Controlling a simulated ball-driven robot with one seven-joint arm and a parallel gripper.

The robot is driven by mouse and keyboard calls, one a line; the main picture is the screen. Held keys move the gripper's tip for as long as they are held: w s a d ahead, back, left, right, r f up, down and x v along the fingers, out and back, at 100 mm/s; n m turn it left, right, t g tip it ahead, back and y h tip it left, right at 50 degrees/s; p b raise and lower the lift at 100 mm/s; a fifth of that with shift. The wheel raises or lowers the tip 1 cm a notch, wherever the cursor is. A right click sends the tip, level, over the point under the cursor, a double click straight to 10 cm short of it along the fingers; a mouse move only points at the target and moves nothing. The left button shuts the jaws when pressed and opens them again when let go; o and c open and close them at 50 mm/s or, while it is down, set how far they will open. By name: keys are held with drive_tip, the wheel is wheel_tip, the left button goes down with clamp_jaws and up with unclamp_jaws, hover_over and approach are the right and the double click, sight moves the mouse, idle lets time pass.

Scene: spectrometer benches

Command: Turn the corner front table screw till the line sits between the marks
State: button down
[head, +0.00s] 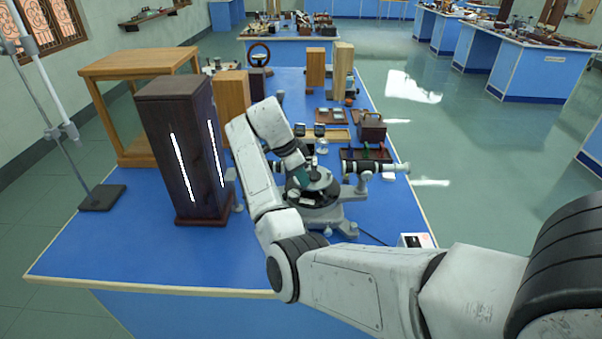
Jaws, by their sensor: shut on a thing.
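My gripper (301,181) points down at the left edge of the spectrometer's small table. It is shut at the table's edge, where the corner front table screw is; the screw itself is hidden or too small to make out. The line and the marks cannot be made out in this view. My arm covers part of the spectrometer's left side.
A dark lamp housing (176,150) with bright slits stands left of my arm. A wooden stand (137,66) and wooden blocks are behind it. A white switch box (416,241) sits at the right edge. The bench's front left is clear.

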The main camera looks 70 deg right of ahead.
drive_tip(key=n+p, duration=0.2)
drive_tip(key=n+t+p, duration=0.1)
drive_tip(key=shift+s+a+r+h, duration=0.15)
drive_tip(key=shift+r+h, duration=0.1)
drive_tip(key=shift+h, duration=0.15)
drive_tip(key=n+p, duration=0.1)
drive_tip(key=n, duration=0.1)
drive_tip(key=n+t+p, duration=0.1)
drive_tip(key=p, duration=0.1)
drive_tip(key=shift+s+n+h, duration=0.2)
drive_tip(key=shift+n+h, duration=0.1)
drive_tip(key=shift+n, duration=0.1)
drive_tip(key=n+t+p, duration=0.1)
drive_tip(key=n, duration=0.1)
drive_tip(key=n+p, duration=0.2)
drive_tip(key=shift+s+f+t, duration=0.1)
drive_tip(key=shift+s+t, duration=0.05)
drive_tip(key=shift+t, duration=0.25)
drive_tip(key=shift+f+n+p, duration=0.1)
drive_tip(key=shift+n+p, duration=0.2)
drive_tip(key=shift+n, duration=0.1)
drive_tip(key=c, duration=1.1)
unclamp_jaws()
drive_tip(key=b+v, duration=0.1)
drive_tip(key=v, duration=0.9)
drive_tip(key=shift+s+a+r+b, duration=0.1)
drive_tip(key=shift+s+r+b, duration=0.05)
drive_tip(key=shift+r+b, duration=0.25)
